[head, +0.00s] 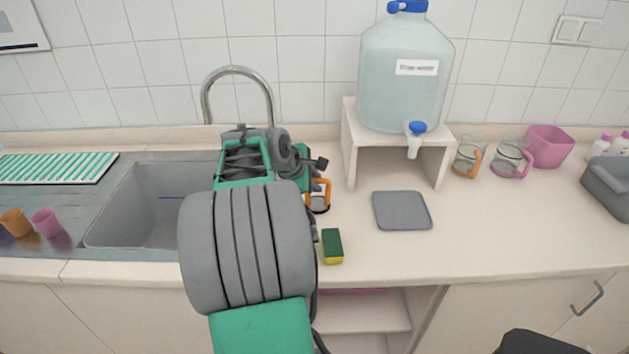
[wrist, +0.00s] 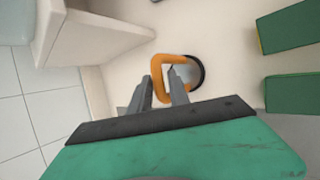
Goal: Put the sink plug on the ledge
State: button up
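The sink plug (head: 318,208) appears to be the round piece with a dark rim and an upright orange handle, on the counter just right of the sink. In the wrist view its orange handle (wrist: 158,84) shows clearly, with the dark rim (wrist: 199,72) behind it. My gripper (wrist: 162,76) is at the handle, one finger on each side of its near bar. Whether the fingers press on it cannot be told. In the head view my arm hides the fingers. The low ledge (head: 320,131) runs along the wall behind the counter.
A white stand (head: 394,140) with a water jug (head: 403,85) is right of the plug. A sponge (head: 332,246) lies in front and a grey mat (head: 402,211) to the right. The sink (head: 130,215) and faucet (head: 237,69) are left. The right-hand front counter is clear.

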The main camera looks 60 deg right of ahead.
jog(key=shift+o, duration=1.3)
jog(key=shift+r, duration=0.1)
jog(key=v, duration=1.2)
jog(key=w+a+f+m+t+y, duration=0.1)
jog(key=w+a+f+t+y, duration=0.1)
jog(key=w+a, duration=0.55)
jog(key=w+a+f+t+y, duration=0.1)
jog(key=w+a+f+t, duration=0.2)
jog(key=a, duration=0.7)
jog(key=s+a+f+m+y, duration=0.1)
jog(key=a+f+y, duration=0.1)
jog(key=a, duration=1)
jog(key=s+a+f+m+y, duration=0.1)
jog(key=a+f+m+y, duration=0.1)
jog(key=a, duration=1)
notch_tip(320, 180, down, 3)
jog(key=shift+s+a+r+g+y, duration=0.15)
jog(key=shift+s+r+g+y, duration=0.15)
jog(key=shift+y, duration=0.2)
